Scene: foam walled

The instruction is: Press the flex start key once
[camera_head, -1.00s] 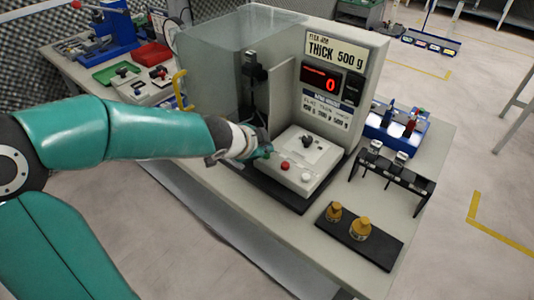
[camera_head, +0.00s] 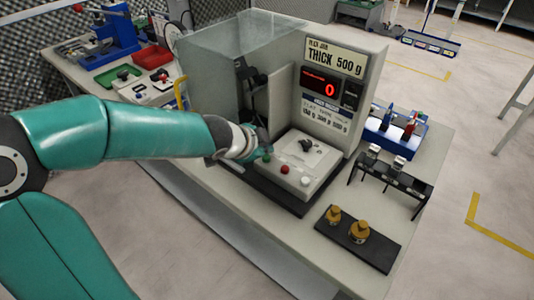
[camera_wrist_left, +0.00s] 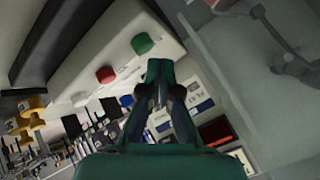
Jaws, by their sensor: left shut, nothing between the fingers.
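The flex machine (camera_head: 372,50) has a white key box (camera_head: 318,160) at its front with a green key (camera_head: 266,158), a red key (camera_head: 285,169) and a white key (camera_head: 305,181) in a row. Its red display (camera_head: 321,82) reads 0. My left gripper (camera_head: 265,144) is shut and empty, close beside the green key in the head view. In the left wrist view the shut fingertips (camera_wrist_left: 160,68) show just below the green key (camera_wrist_left: 142,44), with the red key (camera_wrist_left: 105,74) to the left. Whether the fingertips touch the box cannot be told. Which key is flex start is not legible.
A clear guard (camera_head: 215,70) stands left of the machine. A black rack (camera_head: 390,180), a blue tray (camera_head: 395,135) and a dark plate (camera_head: 375,248) with two brass weights are on the right. The table's front edge lies below my left arm.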

